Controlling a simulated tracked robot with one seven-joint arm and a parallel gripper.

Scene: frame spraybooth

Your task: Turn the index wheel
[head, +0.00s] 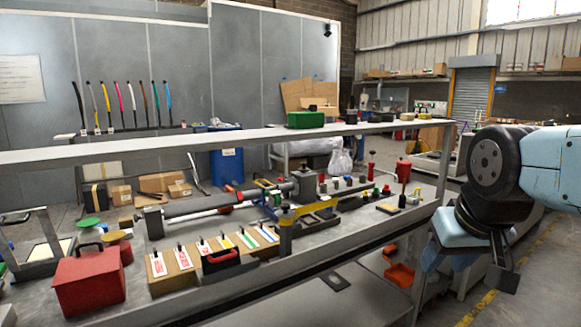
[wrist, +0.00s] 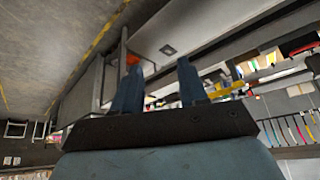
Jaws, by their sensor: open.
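My gripper (head: 464,268) hangs at the right of the head view, in front of the bench's right end and apart from it. In the wrist view its two blue fingers stand apart with nothing between them (wrist: 159,80). A long grey tube fixture (head: 222,201) lies along the bench, with a block at each end and a yellow bar (head: 312,211) at its right. I cannot clearly pick out which part is the index wheel; the fixture's parts are small and crowded.
A raised grey shelf rail (head: 240,138) crosses above the bench. A red toolbox (head: 89,281) and a cardboard box of labelled items (head: 172,276) stand at the front left. An orange bin (head: 399,275) sits below the bench. Open floor (head: 533,262) lies at the right.

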